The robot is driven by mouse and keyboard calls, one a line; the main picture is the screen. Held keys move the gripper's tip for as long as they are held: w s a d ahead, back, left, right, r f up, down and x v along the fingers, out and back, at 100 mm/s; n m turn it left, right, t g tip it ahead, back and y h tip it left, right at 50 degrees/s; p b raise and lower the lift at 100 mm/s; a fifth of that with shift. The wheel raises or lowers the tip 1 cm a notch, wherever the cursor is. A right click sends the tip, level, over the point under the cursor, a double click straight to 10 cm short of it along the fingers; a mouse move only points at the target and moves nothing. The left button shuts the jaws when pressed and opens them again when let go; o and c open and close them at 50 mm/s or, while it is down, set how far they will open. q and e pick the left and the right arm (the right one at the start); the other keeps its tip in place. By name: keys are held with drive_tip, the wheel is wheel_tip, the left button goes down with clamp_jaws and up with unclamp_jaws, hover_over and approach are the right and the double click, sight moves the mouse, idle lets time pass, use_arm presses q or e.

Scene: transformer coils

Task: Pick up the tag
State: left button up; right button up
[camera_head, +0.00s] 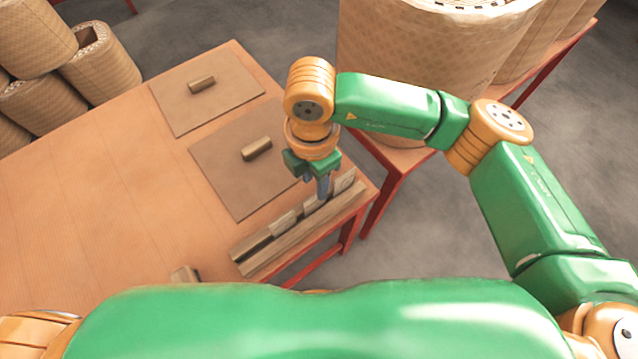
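A long wooden rack (262,262) lies along the table's right front edge. Several pale tags stand in it: one to the left (283,223), one at the right end (345,181), and one (311,202) close beside my gripper's fingers. My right gripper (321,190) points down over the rack, its fingertips among the tags. The fingers overlap in this view, so I cannot tell whether they are open or closed on a tag. My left gripper is not in view.
Two flat brown boards (205,108) (226,176) with small handle-like blocks lie on the wooden table (90,210). A small block (184,273) is near the front edge. Large coils (430,45) stand behind my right arm; more coils (100,62) are stacked at upper left. The table's left is clear.

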sight(315, 195)
drive_tip(key=f, duration=0.2)
drive_tip(key=s+f, duration=0.1)
drive_tip(key=f, duration=0.1)
drive_tip(key=shift+f+p, duration=0.15)
drive_tip(key=shift+p, duration=0.2)
drive_tip(key=shift+w+f, duration=0.25)
drive_tip(key=shift+f, duration=0.2)
drive_tip(key=shift+r, duration=0.1)
clamp_jaws()
